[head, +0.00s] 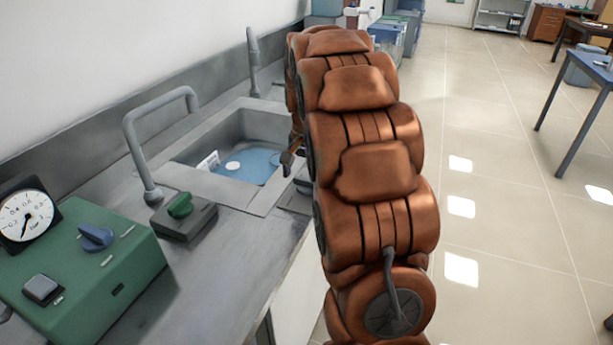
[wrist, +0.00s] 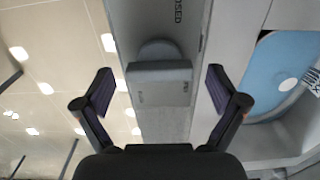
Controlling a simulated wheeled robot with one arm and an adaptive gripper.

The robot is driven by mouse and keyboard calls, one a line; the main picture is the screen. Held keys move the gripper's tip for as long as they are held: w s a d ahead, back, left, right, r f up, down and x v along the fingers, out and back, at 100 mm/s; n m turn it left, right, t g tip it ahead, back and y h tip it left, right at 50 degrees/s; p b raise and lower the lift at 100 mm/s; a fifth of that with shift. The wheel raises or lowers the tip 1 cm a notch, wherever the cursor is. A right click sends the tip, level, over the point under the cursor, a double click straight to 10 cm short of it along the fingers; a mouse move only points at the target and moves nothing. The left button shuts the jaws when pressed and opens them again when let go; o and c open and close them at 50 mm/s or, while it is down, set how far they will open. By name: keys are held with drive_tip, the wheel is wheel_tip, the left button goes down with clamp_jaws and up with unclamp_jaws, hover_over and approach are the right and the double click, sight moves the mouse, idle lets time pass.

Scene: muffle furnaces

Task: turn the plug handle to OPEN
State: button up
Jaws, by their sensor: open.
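In the wrist view, the plug handle (wrist: 160,85) is a grey block on a round base, set on a pale grey panel strip. Lettering ending in "OSED" shows on the strip beyond it, and faint lettering on the block is too blurred to read. My gripper (wrist: 159,76) is open, with one dark finger on each side of the handle and a visible gap on both sides. In the head view my arm hides most of the gripper and the handle area beside the sink (head: 178,156).
The sink holds blue water (head: 263,163) with a white disc (head: 233,166). A grey tap (head: 131,128), a box with a green knob (head: 180,205) and a green unit (head: 95,270) with a gauge (head: 27,217) stand left. Open floor (head: 480,200) lies right.

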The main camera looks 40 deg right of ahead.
sight(306, 179)
wheel_tip(306, 179, up, 12)
idle(0.7)
idle(0.9)
drive_tip(key=s+a+r+n+g+p, duration=0.15)
drive_tip(key=s+a+n+p, duration=0.5)
drive_tip(key=s+a, duration=0.8)
drive_tip(key=s+a+f+n+p, duration=0.1)
drive_tip(key=s+a+n+p, duration=0.1)
drive_tip(key=s+a, duration=0.2)
drive_tip(key=s+a+f+n+p, duration=0.2)
drive_tip(key=s+a+n+p, duration=0.1)
drive_tip(key=s, duration=0.8)
drive_tip(key=shift+s+a+f, duration=0.3)
drive_tip(key=shift+a, duration=0.55)
